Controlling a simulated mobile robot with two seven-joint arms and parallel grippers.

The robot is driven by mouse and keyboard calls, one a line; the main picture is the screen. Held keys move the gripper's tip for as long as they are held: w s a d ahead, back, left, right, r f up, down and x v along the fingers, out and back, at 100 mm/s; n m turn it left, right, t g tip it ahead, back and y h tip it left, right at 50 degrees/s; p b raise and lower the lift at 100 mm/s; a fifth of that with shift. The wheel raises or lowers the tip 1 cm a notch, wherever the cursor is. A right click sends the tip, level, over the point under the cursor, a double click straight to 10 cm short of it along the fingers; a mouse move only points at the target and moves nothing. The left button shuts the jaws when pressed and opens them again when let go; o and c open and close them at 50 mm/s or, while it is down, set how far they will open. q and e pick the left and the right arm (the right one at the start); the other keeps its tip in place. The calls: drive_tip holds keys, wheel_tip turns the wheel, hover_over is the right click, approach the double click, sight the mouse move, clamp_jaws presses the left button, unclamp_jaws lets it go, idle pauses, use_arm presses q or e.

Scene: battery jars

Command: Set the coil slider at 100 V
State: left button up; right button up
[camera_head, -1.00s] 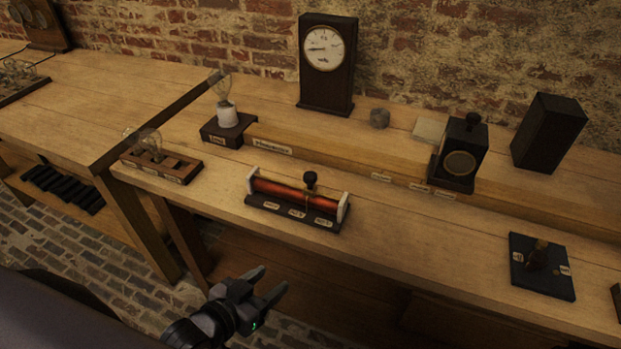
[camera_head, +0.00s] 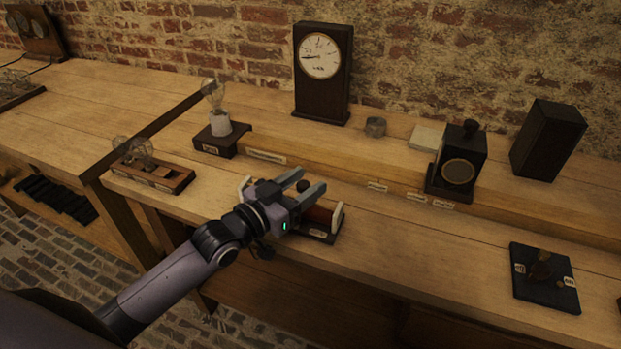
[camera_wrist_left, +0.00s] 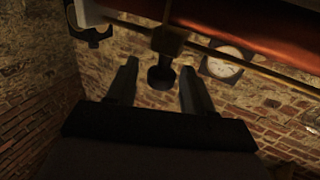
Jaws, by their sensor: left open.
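The coil (camera_head: 320,215) is a red winding between white end blocks on a dark base at the front of the bench. My left arm hides much of it in the head view. Its slider has a black knob (camera_head: 302,186), seen just by the fingers. My left gripper (camera_head: 307,183) is open over the coil. In the left wrist view the slider knob (camera_wrist_left: 161,76) lies between the open fingertips (camera_wrist_left: 157,78), with a gap on each side. The red coil (camera_wrist_left: 240,25) crosses the top of that view. My right gripper is not in view.
A dial meter (camera_head: 321,60) in a dark case stands behind on the raised shelf; its scale is too small to read. A lamp (camera_head: 217,125) and a bulb board (camera_head: 150,172) stand left. A dark switch base (camera_head: 544,277) lies right. The bench between is clear.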

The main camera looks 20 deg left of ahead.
use_arm(q)
drive_tip(key=shift+x, duration=1)
clamp_jaws()
